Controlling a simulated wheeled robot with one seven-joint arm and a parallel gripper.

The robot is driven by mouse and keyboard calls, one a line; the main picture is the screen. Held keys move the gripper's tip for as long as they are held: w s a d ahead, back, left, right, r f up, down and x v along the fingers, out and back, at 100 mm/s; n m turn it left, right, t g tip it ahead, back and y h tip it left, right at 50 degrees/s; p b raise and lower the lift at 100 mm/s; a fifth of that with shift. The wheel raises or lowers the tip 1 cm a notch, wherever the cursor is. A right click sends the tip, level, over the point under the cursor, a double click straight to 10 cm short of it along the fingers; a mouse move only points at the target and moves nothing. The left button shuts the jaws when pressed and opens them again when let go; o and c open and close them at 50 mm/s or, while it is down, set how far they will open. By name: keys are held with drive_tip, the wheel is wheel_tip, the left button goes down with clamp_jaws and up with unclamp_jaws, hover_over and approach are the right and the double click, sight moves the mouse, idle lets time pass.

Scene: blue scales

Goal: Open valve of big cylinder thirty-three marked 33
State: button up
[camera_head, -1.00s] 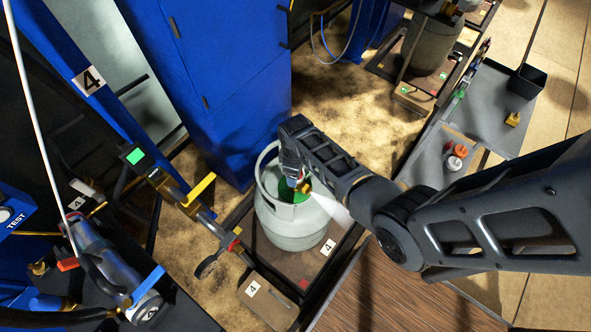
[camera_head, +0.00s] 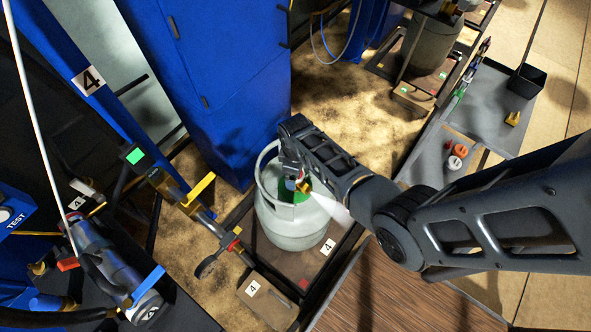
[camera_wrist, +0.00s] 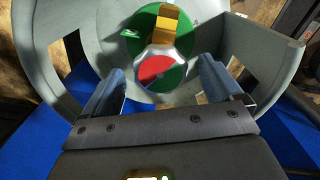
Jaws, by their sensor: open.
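A pale grey-green gas cylinder (camera_head: 290,226) with a high collar stands upright on a platform labelled 4. I see no 33 on it. Its green top with the valve shows partly inside the collar, under my arm. In the wrist view, a round valve knob (camera_wrist: 162,73) with a red and green face sits over a green disc (camera_wrist: 182,103), with a brass fitting (camera_wrist: 168,28) beyond it. My gripper (camera_wrist: 162,70) is open, with one finger on each side of the knob. I cannot tell whether the fingers touch it. The cylinder collar (camera_wrist: 40,50) surrounds them.
A blue cabinet (camera_head: 215,90) stands behind the cylinder. A hose coupling with a gauge and yellow lever (camera_head: 202,186) is to its left. A grey tray (camera_head: 492,107) with small parts lies at the right. Another cylinder (camera_head: 428,45) stands at the back.

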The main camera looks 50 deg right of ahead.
drive_tip(key=shift+r+p, duration=0.45)
drive_tip(key=shift+r, duration=3.35)
